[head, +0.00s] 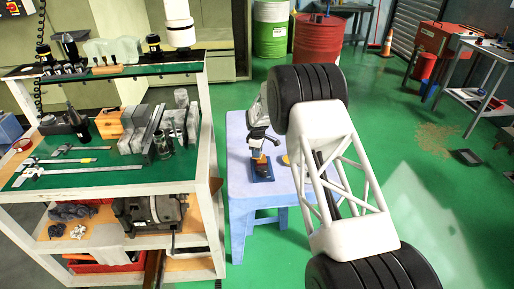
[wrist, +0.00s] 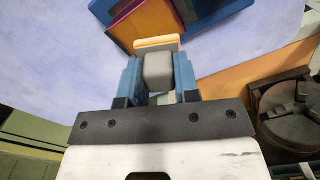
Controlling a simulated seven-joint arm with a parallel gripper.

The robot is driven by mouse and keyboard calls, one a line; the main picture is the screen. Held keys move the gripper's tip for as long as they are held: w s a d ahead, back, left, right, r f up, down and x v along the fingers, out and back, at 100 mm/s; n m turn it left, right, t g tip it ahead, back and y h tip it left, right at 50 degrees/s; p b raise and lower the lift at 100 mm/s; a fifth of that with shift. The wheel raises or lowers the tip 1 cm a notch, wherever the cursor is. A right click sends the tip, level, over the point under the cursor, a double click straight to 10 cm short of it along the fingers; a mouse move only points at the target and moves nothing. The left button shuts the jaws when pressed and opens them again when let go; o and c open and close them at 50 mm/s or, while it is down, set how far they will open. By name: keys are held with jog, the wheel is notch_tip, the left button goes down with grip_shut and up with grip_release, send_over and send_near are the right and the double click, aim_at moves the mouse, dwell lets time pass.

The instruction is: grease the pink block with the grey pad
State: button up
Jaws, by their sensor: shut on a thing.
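My gripper (wrist: 157,68) is shut on a grey block-like piece, the grey pad (wrist: 157,72), held between its blue fingers in the wrist view. A thin cream and orange plate (wrist: 158,43) shows at the pad's far end. I cannot tell whether the pad touches the block. In the head view my gripper (head: 259,146) is low over the small table, right above the blue base (head: 262,176); the pad is hard to make out there.
The pale lavender table (head: 238,185) also holds a yellow item (head: 285,160), partly hidden by my arm. A tooling cart (head: 140,195) with calipers and metal blocks stands close on the left. Red and green drums (head: 318,42) stand behind.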

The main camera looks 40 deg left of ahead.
aim_at(265, 158)
jog(key=shift+f, duration=0.45)
jog(key=shift+w+d+f, duration=0.35)
jog(key=shift+w+f, duration=0.1)
jog(key=shift+c, duration=0.2)
jog(key=shift+w+d+f, duration=0.1)
jog(key=shift+w+d, duration=0.95)
jog(key=shift+d, duration=0.05)
jog(key=shift+s+a, duration=0.9)
jog(key=shift+s+a+f, duration=0.1)
jog(key=shift+s+a, duration=0.45)
jog(key=shift+a, duration=0.1)
jog(key=shift+w, duration=0.3)
jog(key=shift+w+d+r, duration=0.2)
jog(key=shift+w+d, duration=0.15)
jog(key=shift+d, duration=0.05)
jog(key=shift+w+d+f, duration=0.15)
jog(key=shift+w+d, duration=0.5)
jog(key=shift+w, duration=0.1)
jog(key=shift+w+d, duration=0.25)
jog(key=shift+s+a, duration=0.5)
jog(key=shift+s, duration=0.1)
jog(key=shift+s+a, duration=0.65)
jog(key=shift+a, duration=0.05)
jog(key=shift+s+a+r, duration=0.15)
jog(key=shift+r, duration=0.65)
jog(key=shift+s+a+r, duration=0.1)
jog(key=shift+r, duration=3.2)
